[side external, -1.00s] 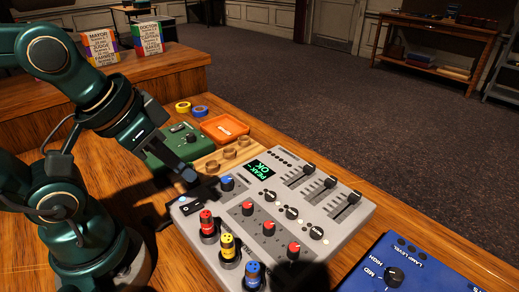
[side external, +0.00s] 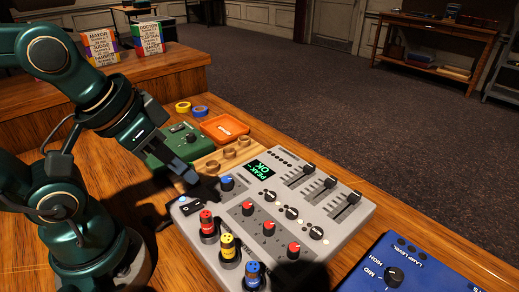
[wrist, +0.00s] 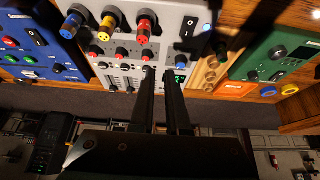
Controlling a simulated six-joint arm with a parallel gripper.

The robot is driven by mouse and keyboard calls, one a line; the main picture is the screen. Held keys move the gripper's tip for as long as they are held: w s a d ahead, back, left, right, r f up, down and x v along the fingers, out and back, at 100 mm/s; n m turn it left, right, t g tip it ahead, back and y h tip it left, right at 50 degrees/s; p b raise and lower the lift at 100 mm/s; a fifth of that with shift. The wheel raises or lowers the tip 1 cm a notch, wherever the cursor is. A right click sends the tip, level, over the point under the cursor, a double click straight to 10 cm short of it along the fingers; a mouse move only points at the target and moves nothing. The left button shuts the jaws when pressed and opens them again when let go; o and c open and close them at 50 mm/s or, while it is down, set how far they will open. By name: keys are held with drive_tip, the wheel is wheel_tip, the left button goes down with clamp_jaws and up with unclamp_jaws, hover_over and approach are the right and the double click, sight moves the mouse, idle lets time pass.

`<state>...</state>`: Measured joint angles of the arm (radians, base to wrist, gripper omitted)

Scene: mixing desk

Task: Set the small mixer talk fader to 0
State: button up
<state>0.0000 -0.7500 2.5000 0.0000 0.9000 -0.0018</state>
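The small mixer is a pale grey panel (side external: 190,231) on the wooden desk, with a lit green display (side external: 258,170). Three black fader caps show on its far right side: one at the back (side external: 309,168), a middle one (side external: 330,182) and a front one (side external: 354,197). All three sit near the right ends of their slots. I cannot read which is the talk fader. My gripper (side external: 192,179) hangs over the mixer's left back corner, apart from the faders. In the wrist view its two dark fingers (wrist: 159,70) have a narrow gap with nothing between them.
Red, yellow and blue plugs (side external: 228,246) stand up along the mixer's front. Several knobs lie between them and the faders. A green box (side external: 165,150) and an orange tray (side external: 224,128) are behind; a blue panel (side external: 430,280) is at the right.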

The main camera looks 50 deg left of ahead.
drive_tip(key=o, duration=0.4)
drive_tip(key=shift+w+r, duration=0.2)
drive_tip(key=shift+r, duration=0.05)
drive_tip(key=w+r+n+t, duration=0.1)
drive_tip(key=w+r, duration=0.5)
drive_tip(key=w, duration=0.1)
drive_tip(key=m+g, duration=0.1)
drive_tip(key=g, duration=0.1)
hover_over(330, 180)
drive_tip(key=s, duration=0.2)
wheel_tip(330, 180, down, 13)
drive_tip(key=shift+s+f, duration=0.15)
drive_tip(key=x, duration=0.4)
drive_tip(key=shift+s, duration=0.1)
drive_tip(key=shift+w+f, duration=0.2)
drive_tip(key=shift+f, duration=0.05)
clamp_jaws()
